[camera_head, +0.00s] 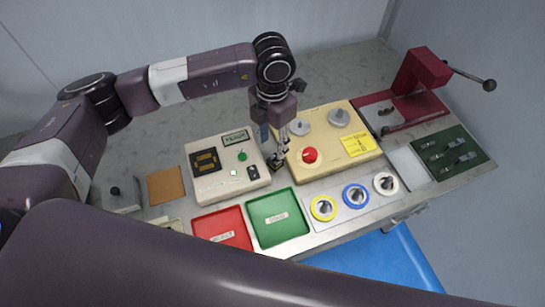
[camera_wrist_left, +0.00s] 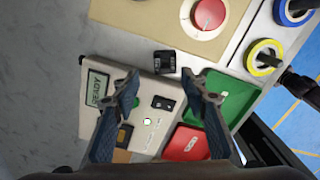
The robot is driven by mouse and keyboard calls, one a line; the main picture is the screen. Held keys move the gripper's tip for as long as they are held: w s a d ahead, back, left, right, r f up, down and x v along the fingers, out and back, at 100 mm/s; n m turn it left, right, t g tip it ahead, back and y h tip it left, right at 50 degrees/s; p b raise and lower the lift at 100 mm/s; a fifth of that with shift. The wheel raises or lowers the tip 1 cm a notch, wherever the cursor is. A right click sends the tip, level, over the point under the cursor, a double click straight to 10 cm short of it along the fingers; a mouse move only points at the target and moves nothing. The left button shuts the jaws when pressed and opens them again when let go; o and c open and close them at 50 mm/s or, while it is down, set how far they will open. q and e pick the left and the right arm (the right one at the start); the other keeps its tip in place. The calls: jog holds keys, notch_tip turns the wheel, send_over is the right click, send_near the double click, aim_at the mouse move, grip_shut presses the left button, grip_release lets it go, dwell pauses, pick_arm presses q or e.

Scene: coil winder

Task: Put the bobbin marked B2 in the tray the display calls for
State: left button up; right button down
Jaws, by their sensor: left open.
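My left gripper (camera_head: 278,158) points down between the cream box and the yellow machine. Its fingers are apart and empty in the left wrist view (camera_wrist_left: 161,78). A small black object (camera_wrist_left: 164,62) sits on the bench just beyond the fingertips. Three ring-shaped bobbins stand in a row: yellow (camera_head: 323,208), blue (camera_head: 355,195) and white (camera_head: 386,183). I cannot read which is marked B2. A red tray (camera_head: 204,220) and a green tray (camera_head: 256,206) lie at the front, their labels too small to read. The cream box's display (camera_wrist_left: 97,88) seems to read READY. My right gripper is not seen.
The yellow machine (camera_head: 365,143) has a red button (camera_head: 309,155) and grey knobs. A red lever press (camera_head: 418,75) and a dark green tool holder (camera_head: 450,152) stand at the right. A brown pad (camera_head: 165,186) lies left. The back of the bench is clear.

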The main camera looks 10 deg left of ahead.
aim_at(274, 157)
pick_arm(q)
jog(key=f+p, duration=0.1)
jog(key=f, duration=0.1)
jog(key=f+p, duration=0.1)
jog(key=f, duration=0.1)
jog(key=f+p, duration=0.1)
jog(key=f, duration=0.2)
jog(key=shift+d, duration=0.25)
jog(key=shift+f, duration=0.35)
jog(key=shift+c, duration=0.6)
jog(key=c, duration=1)
jog(key=shift+o, duration=0.2)
jog(key=shift+r, duration=0.15)
notch_tip(274, 157, up, 20)
jog(key=b, duration=0.5)
